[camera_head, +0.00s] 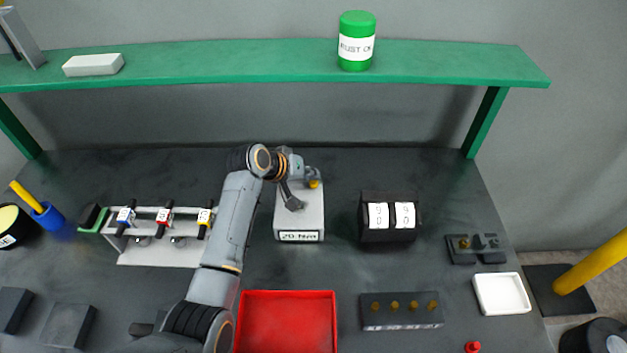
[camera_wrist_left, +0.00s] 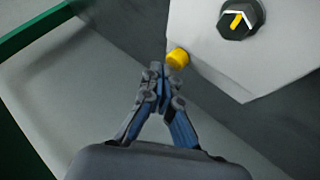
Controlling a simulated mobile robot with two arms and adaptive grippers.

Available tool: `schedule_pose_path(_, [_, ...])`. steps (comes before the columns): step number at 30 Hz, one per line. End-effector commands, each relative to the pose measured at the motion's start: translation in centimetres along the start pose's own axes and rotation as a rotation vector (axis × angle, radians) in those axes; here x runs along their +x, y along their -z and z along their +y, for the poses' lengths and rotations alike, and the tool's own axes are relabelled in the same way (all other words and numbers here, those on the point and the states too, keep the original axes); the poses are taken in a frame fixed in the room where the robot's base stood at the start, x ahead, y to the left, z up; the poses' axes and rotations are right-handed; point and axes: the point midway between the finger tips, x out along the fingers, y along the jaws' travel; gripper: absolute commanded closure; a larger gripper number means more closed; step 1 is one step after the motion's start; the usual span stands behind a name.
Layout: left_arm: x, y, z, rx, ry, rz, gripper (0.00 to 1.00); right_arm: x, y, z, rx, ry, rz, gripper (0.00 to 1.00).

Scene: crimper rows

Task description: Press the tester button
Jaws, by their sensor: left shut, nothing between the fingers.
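The tester is a pale box (camera_head: 300,222) labelled "20 Nm" in the middle of the table; part of it shows in the left wrist view (camera_wrist_left: 215,65). Its yellow round button (camera_wrist_left: 178,58) stands out near the box edge; a yellow piece (camera_head: 314,184) shows beside the gripper in the head view. My left gripper (camera_head: 311,174) is over the box's far part. In the wrist view the shut, empty fingertips (camera_wrist_left: 157,72) are close beside the button. I cannot tell whether they touch it. A dark knob with a yellow mark (camera_wrist_left: 240,18) sits farther up the box. My right gripper is out of view.
A white rack (camera_head: 155,254) with several coloured-tag tools stands left of my arm. A red tray (camera_head: 287,294) lies in front of the tester. A black block with two white labels (camera_head: 389,236) stands right. A green shelf (camera_head: 230,78) spans the back.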

Motion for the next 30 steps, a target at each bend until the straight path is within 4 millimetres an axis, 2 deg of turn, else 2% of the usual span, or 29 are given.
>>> schedule_pose_path(30, [0.82, -0.65, -0.60, 0.000, 0.001, -0.002, 1.00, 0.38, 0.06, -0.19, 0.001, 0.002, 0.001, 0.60])
